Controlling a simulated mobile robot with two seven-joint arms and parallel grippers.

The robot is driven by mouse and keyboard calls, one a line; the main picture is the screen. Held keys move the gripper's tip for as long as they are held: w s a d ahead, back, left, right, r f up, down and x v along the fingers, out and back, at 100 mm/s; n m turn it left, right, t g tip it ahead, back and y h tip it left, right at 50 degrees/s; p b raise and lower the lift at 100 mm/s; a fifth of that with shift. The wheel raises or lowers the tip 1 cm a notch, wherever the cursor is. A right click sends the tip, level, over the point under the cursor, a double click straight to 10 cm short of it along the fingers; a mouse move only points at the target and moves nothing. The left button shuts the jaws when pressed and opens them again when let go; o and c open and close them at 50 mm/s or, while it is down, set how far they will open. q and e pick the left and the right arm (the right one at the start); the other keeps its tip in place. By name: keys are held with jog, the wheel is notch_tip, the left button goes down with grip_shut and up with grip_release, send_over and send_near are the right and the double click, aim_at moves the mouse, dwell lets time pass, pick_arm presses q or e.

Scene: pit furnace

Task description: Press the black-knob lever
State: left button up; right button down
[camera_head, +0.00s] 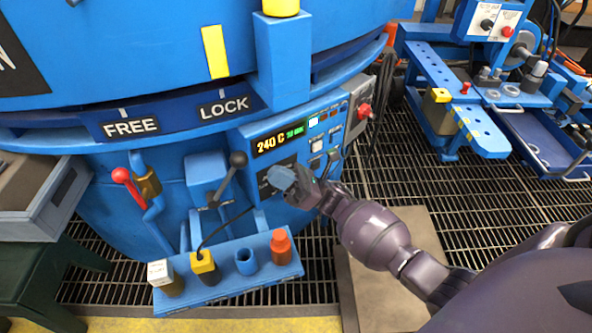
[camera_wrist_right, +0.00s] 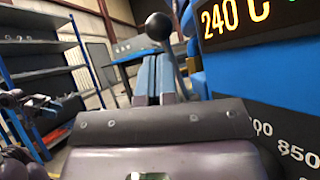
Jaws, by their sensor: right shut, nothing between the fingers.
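The black-knob lever (camera_head: 238,160) stands on the blue furnace front, below the LOCK label, its dark rod slanting up to the right to a round black knob. My right gripper (camera_head: 281,178) is shut and empty, right of the knob and in front of the control panel. In the right wrist view the shut blue-tipped fingers (camera_wrist_right: 155,75) point toward the black knob (camera_wrist_right: 158,27), which shows just beyond them. A gap seems to lie between fingertips and knob, but contact is hard to judge. My left gripper is not in the head view.
A red-knob lever (camera_head: 121,175) is left of the black one. A blue shelf (camera_head: 230,286) with several small holders sits below. The control panel (camera_head: 300,135) reading 240 C is close beside my right gripper. A blue workbench (camera_head: 450,95) stands at the right.

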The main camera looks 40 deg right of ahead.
jog(key=shift+x, duration=2.65)
